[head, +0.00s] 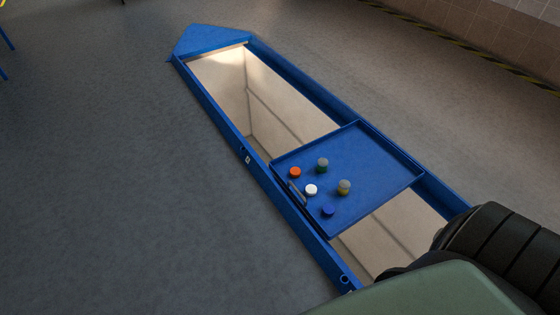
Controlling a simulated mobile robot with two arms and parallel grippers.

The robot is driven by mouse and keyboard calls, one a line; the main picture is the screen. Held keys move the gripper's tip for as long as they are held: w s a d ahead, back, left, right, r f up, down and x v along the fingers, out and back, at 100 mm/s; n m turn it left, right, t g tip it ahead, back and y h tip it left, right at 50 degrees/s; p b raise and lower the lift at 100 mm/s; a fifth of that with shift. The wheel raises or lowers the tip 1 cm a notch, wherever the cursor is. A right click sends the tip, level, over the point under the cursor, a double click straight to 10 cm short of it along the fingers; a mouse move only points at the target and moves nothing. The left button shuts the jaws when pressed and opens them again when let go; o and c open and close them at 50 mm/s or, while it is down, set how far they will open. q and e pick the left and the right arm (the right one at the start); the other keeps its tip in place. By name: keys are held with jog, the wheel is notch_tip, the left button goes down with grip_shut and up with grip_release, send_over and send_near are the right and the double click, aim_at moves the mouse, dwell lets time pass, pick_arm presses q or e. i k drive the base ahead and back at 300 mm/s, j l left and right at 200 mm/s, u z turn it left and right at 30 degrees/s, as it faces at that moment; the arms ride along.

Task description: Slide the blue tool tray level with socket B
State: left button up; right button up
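The blue tool tray (375,165) lies across the open pit, between the two long sides of its blue frame. A thin bar-like handle (298,194) shows at its left edge. A round socket with a small white label (248,159) is on the left rail, farther up than the tray. Another round socket (345,279) is on the same rail near the bottom, nearer than the tray. The labels are too small to read, so I cannot tell which is socket B. Neither of my grippers is in view.
The pit is open beyond and before the tray. The grey floor (130,190) at left is clear. Dark and green shapes cover the lower right.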

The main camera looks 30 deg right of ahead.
aim_at(377, 172)
jog(key=i+z, duration=0.2)
jog(key=i, duration=0.3)
jog(key=i+j+z, duration=0.15)
jog(key=i, duration=0.35)
